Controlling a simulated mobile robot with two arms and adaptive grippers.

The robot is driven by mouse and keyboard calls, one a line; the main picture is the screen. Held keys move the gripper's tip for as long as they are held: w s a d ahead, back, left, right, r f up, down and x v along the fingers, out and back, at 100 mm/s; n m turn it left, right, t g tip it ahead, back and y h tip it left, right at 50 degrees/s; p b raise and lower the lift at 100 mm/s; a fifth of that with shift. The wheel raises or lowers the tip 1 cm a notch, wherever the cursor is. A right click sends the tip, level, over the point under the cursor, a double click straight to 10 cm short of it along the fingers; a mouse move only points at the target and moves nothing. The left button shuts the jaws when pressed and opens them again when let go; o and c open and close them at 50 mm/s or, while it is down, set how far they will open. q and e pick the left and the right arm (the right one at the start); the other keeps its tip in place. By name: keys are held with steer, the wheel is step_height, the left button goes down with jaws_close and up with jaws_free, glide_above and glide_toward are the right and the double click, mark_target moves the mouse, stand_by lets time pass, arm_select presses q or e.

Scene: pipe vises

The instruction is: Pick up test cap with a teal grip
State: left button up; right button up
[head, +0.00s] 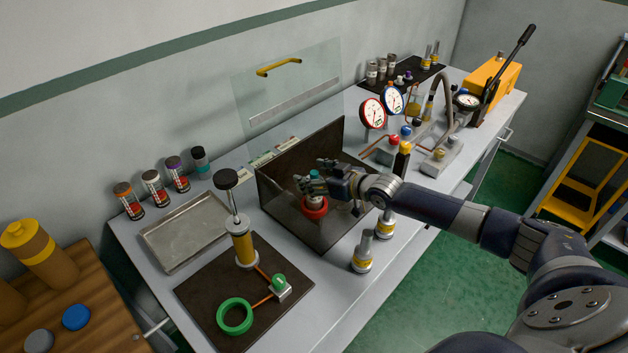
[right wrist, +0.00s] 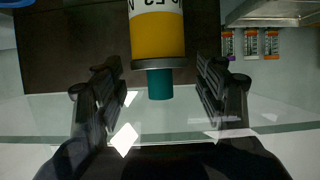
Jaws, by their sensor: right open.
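The test cap with a teal grip (head: 316,176) stands inside the dark open box on the bench, just above a red ring (head: 314,207). In the right wrist view its yellow lettered body (right wrist: 157,32), grey rim and teal grip (right wrist: 160,85) show between the fingers. My right gripper (head: 319,173) is open around the teal grip, with visible gaps on both sides in the right wrist view (right wrist: 158,90). My fingers partly hide the cap in the head view. My left gripper is not in view.
Two yellow-banded caps (head: 362,252) (head: 385,224) stand in front. Gauges (head: 373,112) and a bent pipe (head: 447,100) are right. A metal tray (head: 185,232) and green ring (head: 235,316) are left.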

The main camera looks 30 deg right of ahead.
steer(key=shift+c, duration=0.5)
steer(key=c, duration=1.1)
